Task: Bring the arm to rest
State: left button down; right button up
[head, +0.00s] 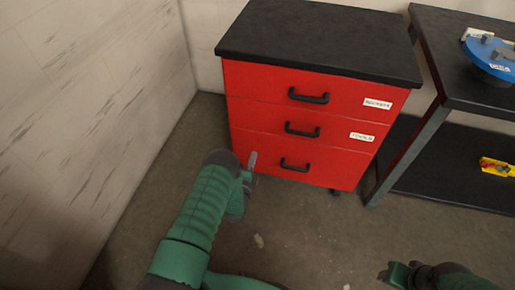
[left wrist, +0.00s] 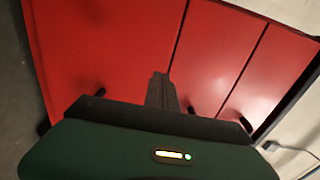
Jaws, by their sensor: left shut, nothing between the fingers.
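My left gripper (head: 251,165) is held in front of the lower left part of a red drawer cabinet (head: 258,152). Its fingers are together and empty. In the left wrist view the closed fingers (left wrist: 161,90) point toward the red drawer fronts (left wrist: 105,45), and I cannot tell the exact gap to them. My green left arm (head: 197,215) reaches up from the bottom of the head view. My right gripper (head: 397,273) shows partly at the bottom right, above the floor, and its finger state is unclear.
The cabinet has a black top (head: 320,42), three shut drawers and black handles (head: 308,97). A black table (head: 462,85) stands right of it, with a blue round object (head: 488,55) on top and a yellow item (head: 497,167) on its lower shelf. A pale wall (head: 95,100) closes the left side.

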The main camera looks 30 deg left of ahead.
pick_arm(q)
jog(key=s+d+r+n+g+h+p, duration=0.1)
jog(key=s+d+r+n+g+h, duration=0.25)
jog(key=d+r+n+g, duration=0.6)
jog(key=s+d+r+n+g+h, duration=0.15)
jog(key=s+r, duration=0.25)
jog(key=s, duration=0.4)
jog(key=s+d+r+n+g+y, duration=0.1)
jog(key=s+d+r+n+g, duration=0.2)
jog(key=s, duration=0.4)
jog(key=s+d+r+n+g+h, duration=0.1)
jog(key=s+d+r, duration=0.2)
jog(key=s+r, duration=0.35)
notch_tip(320, 180, up, 26)
jog(key=s+p, duration=0.1)
jog(key=p, duration=2.7)
jog(key=shift+a+f, duration=0.15)
jog(key=shift+f, duration=0.1)
